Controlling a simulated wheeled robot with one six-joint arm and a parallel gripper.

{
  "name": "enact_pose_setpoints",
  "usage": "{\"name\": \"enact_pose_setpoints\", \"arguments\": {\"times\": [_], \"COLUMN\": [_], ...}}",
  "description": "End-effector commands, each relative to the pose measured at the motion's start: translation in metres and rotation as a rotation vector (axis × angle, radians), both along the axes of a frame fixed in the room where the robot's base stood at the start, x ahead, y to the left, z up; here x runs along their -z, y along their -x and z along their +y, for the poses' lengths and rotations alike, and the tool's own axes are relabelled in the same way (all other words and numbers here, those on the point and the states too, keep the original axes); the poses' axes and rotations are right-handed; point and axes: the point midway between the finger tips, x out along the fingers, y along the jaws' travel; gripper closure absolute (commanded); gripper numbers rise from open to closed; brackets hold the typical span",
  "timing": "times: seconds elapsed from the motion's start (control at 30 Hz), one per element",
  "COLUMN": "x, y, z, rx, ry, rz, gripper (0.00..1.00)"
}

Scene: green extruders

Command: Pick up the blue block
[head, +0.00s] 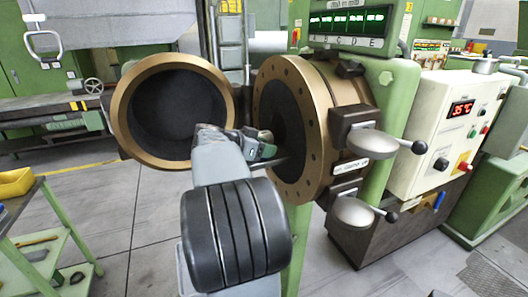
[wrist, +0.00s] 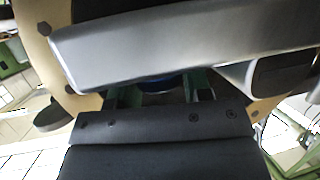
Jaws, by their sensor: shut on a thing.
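My gripper (head: 282,161) reaches rightward into the dark round opening of the brass-rimmed extruder barrel (head: 318,100). In the wrist view, a small strip of the blue block (wrist: 163,83) shows between the two green fingers of my gripper (wrist: 155,92). The gripper is shut on the block. A grey part across the upper wrist view hides most of the block. In the head view the block cannot be seen; the fingertips are in the dark near the opening.
An open brass-rimmed round door (head: 118,115) stands close to the left of my arm. Two silver-plated clamp levers (head: 372,144) stick out at the barrel's right. A control box (head: 440,130) reads 35 °C. A green shelf (head: 40,235) with a yellow bin (head: 14,183) stands left.

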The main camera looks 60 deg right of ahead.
Motion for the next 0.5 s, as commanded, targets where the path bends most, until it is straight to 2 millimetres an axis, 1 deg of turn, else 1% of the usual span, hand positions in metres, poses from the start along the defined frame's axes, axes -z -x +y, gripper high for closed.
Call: {"name": "enact_pose_setpoints", "arguments": {"times": [0.17, 0.27, 0.37, 0.5], "x": [-0.001, -0.005, -0.014, -0.035], "y": [0.0, 0.0, 0.0, 0.0], "z": [0.0, 0.0, 0.0, 0.0], "rx": [0.0, 0.001, 0.001, 0.001], "ry": [0.0, 0.002, 0.002, 0.004], "rz": [-0.001, -0.001, -0.001, -0.003], "gripper": [0.78, 0.78, 0.78, 0.78]}}
